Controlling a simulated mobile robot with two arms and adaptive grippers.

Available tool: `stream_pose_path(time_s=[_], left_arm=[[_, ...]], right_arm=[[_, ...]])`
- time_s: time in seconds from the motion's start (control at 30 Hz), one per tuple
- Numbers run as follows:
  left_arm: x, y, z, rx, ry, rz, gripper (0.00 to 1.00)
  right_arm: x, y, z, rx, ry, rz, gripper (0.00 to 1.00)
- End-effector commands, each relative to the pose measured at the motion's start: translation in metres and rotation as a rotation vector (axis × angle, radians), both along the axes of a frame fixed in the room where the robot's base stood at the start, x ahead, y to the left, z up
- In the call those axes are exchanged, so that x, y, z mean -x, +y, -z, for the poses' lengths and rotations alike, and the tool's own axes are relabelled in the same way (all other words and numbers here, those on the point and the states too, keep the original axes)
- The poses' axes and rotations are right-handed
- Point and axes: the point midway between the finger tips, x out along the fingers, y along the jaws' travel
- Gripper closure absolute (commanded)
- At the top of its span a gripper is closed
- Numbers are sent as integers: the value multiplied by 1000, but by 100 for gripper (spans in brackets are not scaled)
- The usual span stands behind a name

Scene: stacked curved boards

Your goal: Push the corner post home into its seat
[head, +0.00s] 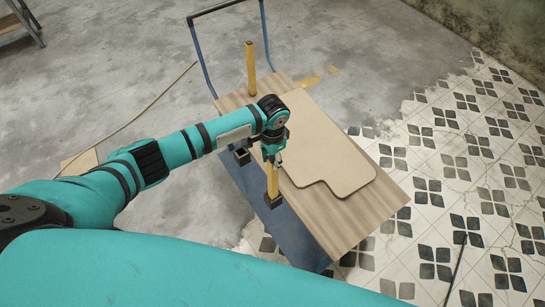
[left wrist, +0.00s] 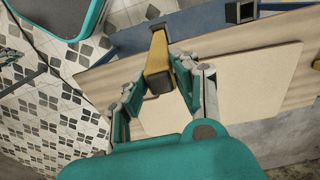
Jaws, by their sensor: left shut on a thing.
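The yellow corner post (head: 272,182) stands roughly upright at the near side of the cart. Its lower end meets a dark square seat (head: 273,202); how deep it sits cannot be told. My left gripper (head: 272,163) is shut on the upper part of the post, coming from above. In the left wrist view the post (left wrist: 158,55) lies between the two fingers of my left gripper (left wrist: 160,72), its dark end face toward the camera. My right gripper is not in view.
A cart with a wood-grain deck (head: 365,218) carries stacked tan boards (head: 330,150). An empty dark socket (head: 241,156) is left of the held post. Another yellow post (head: 250,68) stands at the far end, near the cart's handle (head: 192,45).

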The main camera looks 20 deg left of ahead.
Motion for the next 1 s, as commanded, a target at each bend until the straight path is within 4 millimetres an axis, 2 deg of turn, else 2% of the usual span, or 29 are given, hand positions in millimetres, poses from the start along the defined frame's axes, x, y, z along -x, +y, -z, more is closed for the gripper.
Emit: stream_pose_path(time_s=[1.0], left_arm=[[-1, 0, 27, 0, -2, 0, 100]], right_arm=[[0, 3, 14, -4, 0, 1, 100]])
